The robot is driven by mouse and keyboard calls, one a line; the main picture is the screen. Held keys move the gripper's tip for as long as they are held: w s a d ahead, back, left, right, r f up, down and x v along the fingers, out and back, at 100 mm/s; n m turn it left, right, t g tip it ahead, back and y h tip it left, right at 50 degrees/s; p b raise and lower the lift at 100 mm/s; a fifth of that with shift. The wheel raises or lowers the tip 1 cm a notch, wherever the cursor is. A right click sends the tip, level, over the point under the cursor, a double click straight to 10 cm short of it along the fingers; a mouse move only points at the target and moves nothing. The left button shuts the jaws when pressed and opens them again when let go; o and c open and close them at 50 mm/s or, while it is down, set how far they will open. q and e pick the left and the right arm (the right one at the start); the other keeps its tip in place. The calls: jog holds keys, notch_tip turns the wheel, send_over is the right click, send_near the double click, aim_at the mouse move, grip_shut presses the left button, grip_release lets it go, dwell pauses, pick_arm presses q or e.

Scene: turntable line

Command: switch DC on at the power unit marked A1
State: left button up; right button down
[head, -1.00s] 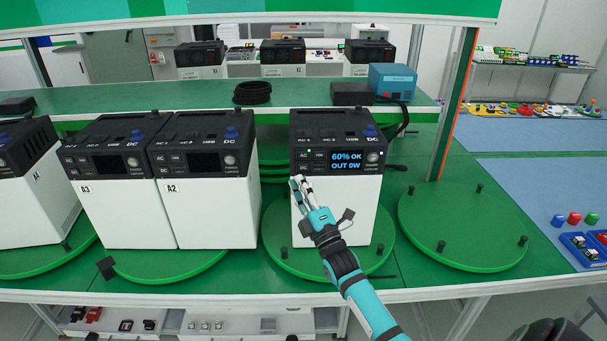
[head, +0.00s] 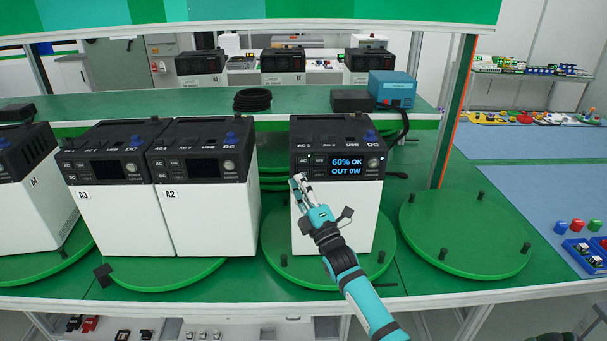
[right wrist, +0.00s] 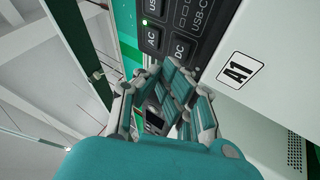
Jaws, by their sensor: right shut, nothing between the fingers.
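The power unit with the lit screen (head: 318,219) stands on a round green turntable (head: 272,247); the screen reads "60% OK, OUT 0W". In the right wrist view its label A1 (right wrist: 237,73) shows, with the DC button (right wrist: 183,50) and the AC button (right wrist: 152,35), which has a green light beside it. I see no light at DC. My right gripper (head: 298,180) is shut and empty, its fingertips at the lower left of the front panel. In the right wrist view the fingertips (right wrist: 173,68) are close to the DC button; contact cannot be told. My left gripper is out of view.
Units A3 (head: 127,218) and A2 (head: 212,215) stand to the left with dark screens, and another unit (head: 40,200) is at the far left. An empty turntable (head: 465,230) is at the right. A blue box (head: 392,86) sits on the shelf behind.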

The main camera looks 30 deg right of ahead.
jog(key=shift+w, duration=0.1)
dwell(0.7)
jog(key=shift+w+d+b, duration=0.25)
jog(key=shift+b, duration=0.05)
jog(key=shift+w+d+b, duration=0.15)
jog(key=shift+w+b, duration=0.15)
dwell(0.6)
jog(key=shift+s+r, duration=0.1)
jog(key=shift+s, duration=0.05)
jog(key=shift+s+a+p, duration=0.4)
jog(key=shift+s+p, duration=0.1)
jog(key=shift+s, duration=0.05)
dwell(0.3)
jog(key=s+a, duration=0.1)
jog(key=s+p, duration=0.1)
jog(key=s+a+p, duration=0.1)
jog(key=s, duration=0.1)
jog(key=shift+s+a, duration=0.1)
jog(key=shift+a, duration=0.2)
